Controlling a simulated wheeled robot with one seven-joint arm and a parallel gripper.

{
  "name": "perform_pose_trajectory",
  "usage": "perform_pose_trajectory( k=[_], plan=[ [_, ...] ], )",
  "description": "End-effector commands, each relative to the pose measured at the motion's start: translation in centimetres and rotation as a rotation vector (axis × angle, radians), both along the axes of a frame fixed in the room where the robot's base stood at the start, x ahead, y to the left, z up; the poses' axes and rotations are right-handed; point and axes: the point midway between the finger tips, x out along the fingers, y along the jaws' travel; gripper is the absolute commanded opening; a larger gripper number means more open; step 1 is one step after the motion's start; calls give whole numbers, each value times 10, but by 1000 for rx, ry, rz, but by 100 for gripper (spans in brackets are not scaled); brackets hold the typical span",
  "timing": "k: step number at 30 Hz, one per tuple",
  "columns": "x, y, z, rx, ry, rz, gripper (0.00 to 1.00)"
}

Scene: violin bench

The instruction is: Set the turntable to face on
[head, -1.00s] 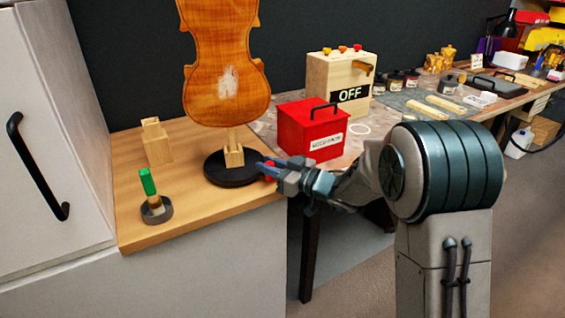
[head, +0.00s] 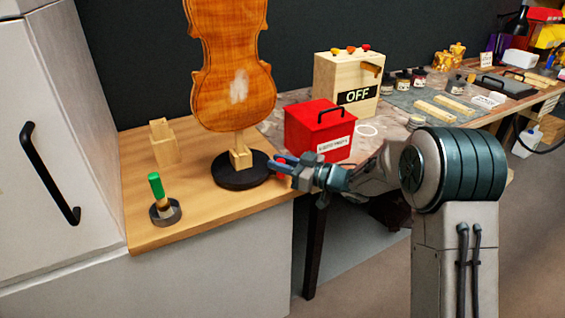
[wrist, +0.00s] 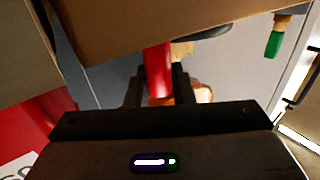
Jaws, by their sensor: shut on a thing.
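The turntable (head: 232,183) is a round black disc on the wooden bench top, left of centre in the head view. A violin body (head: 225,100) with a pale worn patch stands upright on it, on a wooden post (head: 240,158). Its broad face is turned obliquely to the head camera. My gripper (head: 281,165) is at the right edge of the disc, shut on a red handle. In the wrist view the red handle (wrist: 157,72) is between the two dark fingers. Its join to the disc is hidden there.
A red box (head: 305,137) stands close behind my gripper. A wooden box marked OFF (head: 325,80) is farther back. A wooden block (head: 163,147) and a green-handled brush in a round dish (head: 172,214) stand left of the turntable. Bare bench lies in front.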

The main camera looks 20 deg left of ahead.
Motion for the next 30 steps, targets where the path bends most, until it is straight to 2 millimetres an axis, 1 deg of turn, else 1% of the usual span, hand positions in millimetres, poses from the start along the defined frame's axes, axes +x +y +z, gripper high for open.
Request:
perform_pose_trajectory(
  k=[1,8,9,11,19,22,26,30],
  plan=[
    [2,0,2,3,-4,-4,0],
    [2,-1,3,3,-5,-6,0],
    [2,-1,3,3,-5,-6,24],
    [2,-1,3,3,-4,-7,41],
    [1,0,1,2,-2,-3,41],
    [1,-5,1,1,-2,-4,41],
    [-2,-23,2,1,-1,-6,41],
    [-6,-54,3,0,0,-9,41]
  ],
)
